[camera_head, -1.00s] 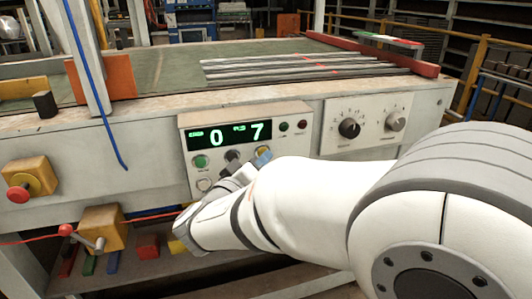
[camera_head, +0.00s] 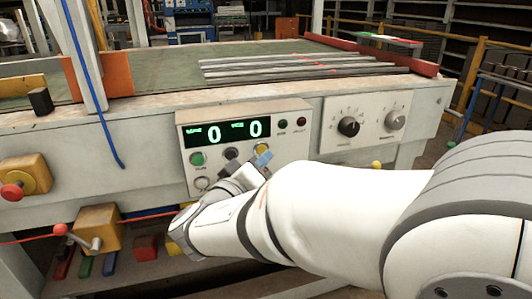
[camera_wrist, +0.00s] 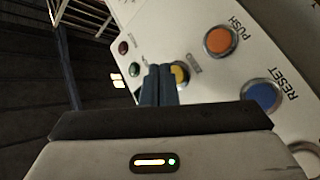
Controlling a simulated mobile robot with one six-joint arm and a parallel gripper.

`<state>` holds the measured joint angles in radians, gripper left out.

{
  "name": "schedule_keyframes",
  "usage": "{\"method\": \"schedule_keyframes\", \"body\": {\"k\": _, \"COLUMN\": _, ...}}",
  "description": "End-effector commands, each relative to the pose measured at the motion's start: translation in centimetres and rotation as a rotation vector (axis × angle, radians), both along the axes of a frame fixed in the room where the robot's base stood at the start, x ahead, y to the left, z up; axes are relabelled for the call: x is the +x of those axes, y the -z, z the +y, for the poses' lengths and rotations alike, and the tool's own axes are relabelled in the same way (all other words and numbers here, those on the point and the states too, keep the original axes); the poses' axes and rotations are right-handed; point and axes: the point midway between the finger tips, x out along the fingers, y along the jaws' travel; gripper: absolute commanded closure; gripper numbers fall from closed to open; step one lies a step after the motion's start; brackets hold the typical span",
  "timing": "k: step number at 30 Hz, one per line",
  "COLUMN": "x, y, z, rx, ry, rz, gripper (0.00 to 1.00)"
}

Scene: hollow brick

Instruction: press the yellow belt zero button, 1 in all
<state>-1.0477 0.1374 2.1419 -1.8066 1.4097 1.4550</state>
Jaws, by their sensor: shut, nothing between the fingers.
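The yellow button (camera_head: 261,149) is on the grey control panel (camera_head: 247,113), under the right end of its green display (camera_head: 228,133), which reads 0 and 0. My gripper (camera_head: 263,159) is shut and empty, with its blue fingertips at the lower edge of the yellow button. In the wrist view the shut fingers (camera_wrist: 158,85) overlap the left part of the yellow button (camera_wrist: 181,73). I cannot tell whether they touch it or how far it is pushed in.
In the wrist view an orange button (camera_wrist: 221,41) marked PUSH and a blue button (camera_wrist: 262,96) marked RESET sit to the right. A green button (camera_head: 198,159) is left on the panel. A dial panel (camera_head: 366,122) stands right of it.

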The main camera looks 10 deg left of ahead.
Motion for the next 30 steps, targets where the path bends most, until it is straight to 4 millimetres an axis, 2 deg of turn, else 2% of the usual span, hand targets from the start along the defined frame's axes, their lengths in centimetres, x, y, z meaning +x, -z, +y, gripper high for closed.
{"method": "schedule_keyframes", "body": {"k": 10, "x": -0.3, "y": 0.1, "z": -0.2, "rx": -0.001, "ry": 0.0, "rz": 0.0, "gripper": 1.0}}
{"method": "schedule_keyframes", "body": {"k": 24, "x": -4.0, "y": 0.1, "z": -2.4, "rx": 0.0, "ry": -0.002, "rz": -0.001, "gripper": 1.0}}
{"method": "schedule_keyframes", "body": {"k": 30, "x": -4.3, "y": 0.0, "z": -2.7, "rx": -0.002, "ry": 0.0, "rz": 0.0, "gripper": 1.0}}
